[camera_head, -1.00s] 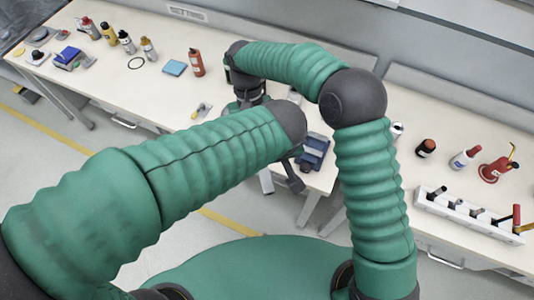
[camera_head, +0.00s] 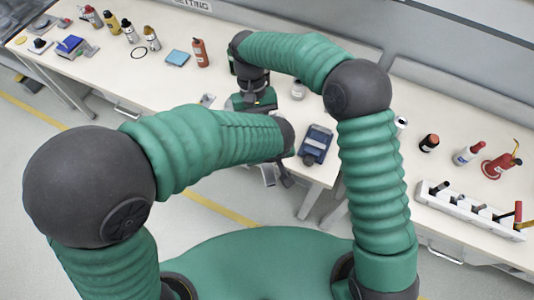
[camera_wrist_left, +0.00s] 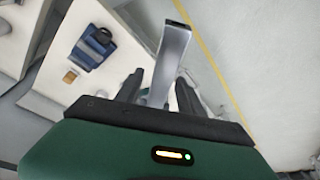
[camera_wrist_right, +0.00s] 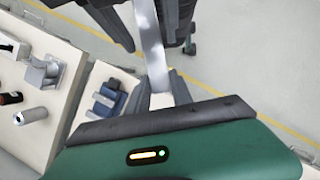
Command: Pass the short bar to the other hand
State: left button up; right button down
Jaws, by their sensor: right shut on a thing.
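The short bar is a flat, shiny grey metal piece. It shows in the left wrist view (camera_wrist_left: 172,55) and in the right wrist view (camera_wrist_right: 152,45). My right gripper (camera_wrist_right: 160,88) is shut on one end of it. My left gripper (camera_wrist_left: 160,92) has its fingers spread on both sides of the bar, with gaps visible. In the right wrist view, dark fingers of my left gripper (camera_wrist_right: 148,20) flank the far part of the bar.
A blue and dark device (camera_head: 316,143) lies on the bench (camera_head: 330,175). Bottles and a red cylinder (camera_head: 200,52) stand along the back left. A white rack (camera_head: 470,212) and a red stand (camera_head: 497,168) are at the right. Open floor lies below the hands.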

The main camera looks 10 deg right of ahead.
pick_arm(q)
jog(key=c, duration=0.5)
jog(key=shift+d, duration=0.1)
grip_shut()
pick_arm(e)
jog(key=c, duration=1.1)
grip_release()
jog(key=shift+o, duration=0.2)
